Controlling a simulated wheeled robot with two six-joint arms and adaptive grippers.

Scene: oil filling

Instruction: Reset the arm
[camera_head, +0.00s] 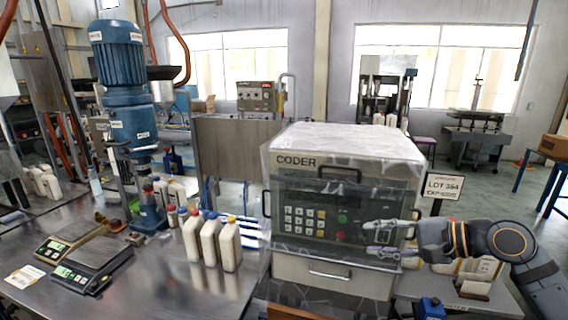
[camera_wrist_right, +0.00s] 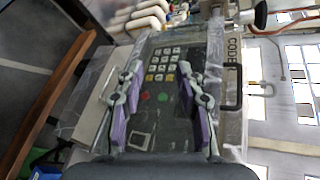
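My right gripper (camera_head: 384,238) comes in from the right in the head view, in front of the coder machine (camera_head: 350,145). It is open, with its two fingers apart and nothing between them. In the right wrist view the gripper (camera_wrist_right: 160,110) also shows two spread fingers with purple pads. The coder's keypad (camera_wrist_right: 162,64) and its red and green buttons lie behind the gap. I cannot tell whether the fingers touch the panel. My left gripper is not in view.
White bottles with coloured caps (camera_head: 229,244) stand on the steel table (camera_head: 150,285) left of the coder. Scales (camera_head: 92,262) and a blue motor (camera_head: 118,55) are at the left. A LOT sign (camera_head: 442,187) stands behind my right arm. Open floor lies at the back right.

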